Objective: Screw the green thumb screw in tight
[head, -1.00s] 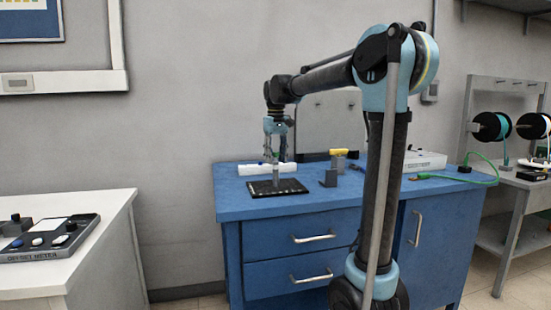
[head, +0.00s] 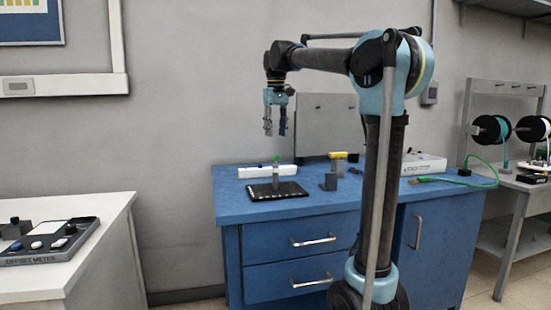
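The green thumb screw (head: 275,159) stands upright, its small green head on top of a grey post (head: 275,178). The post rises from a black plate (head: 292,192) on the blue bench. At this size I cannot tell how deep the screw sits. My gripper (head: 275,134) hangs straight above the screw, pointing down, with a clear gap between its fingertips and the green head. Its two fingers are apart with nothing between them.
Space above the plate is clear.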

